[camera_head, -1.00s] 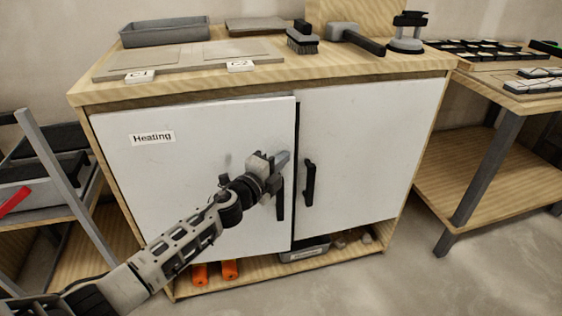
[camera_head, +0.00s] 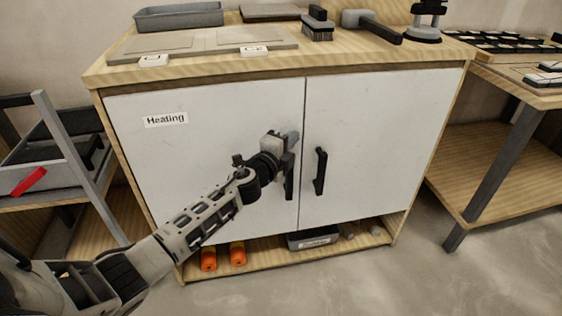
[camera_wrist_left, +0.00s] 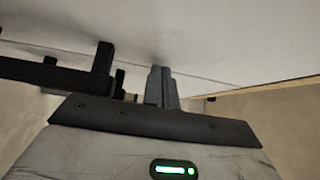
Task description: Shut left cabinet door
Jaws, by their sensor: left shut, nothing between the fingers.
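The left cabinet door (camera_head: 190,165) is white, carries a "Heating" label and looks flush with the right door (camera_head: 375,130), with only a thin line between them. Its black handle (camera_head: 289,177) is beside my left gripper (camera_head: 293,140). My left gripper is shut and empty, with its fingertips at the door face near its right edge. In the left wrist view the shut fingers (camera_wrist_left: 162,88) meet the white door surface (camera_wrist_left: 200,45), with the black handle (camera_wrist_left: 100,68) to their left. My right gripper is not in view.
The wooden cabinet top (camera_head: 320,58) holds a grey tray (camera_head: 180,16), a brush (camera_head: 318,25), a mallet (camera_head: 370,25) and tiles. Below the doors, an open shelf (camera_head: 270,257) holds orange cylinders and a box. A trolley stands left, a wooden table right.

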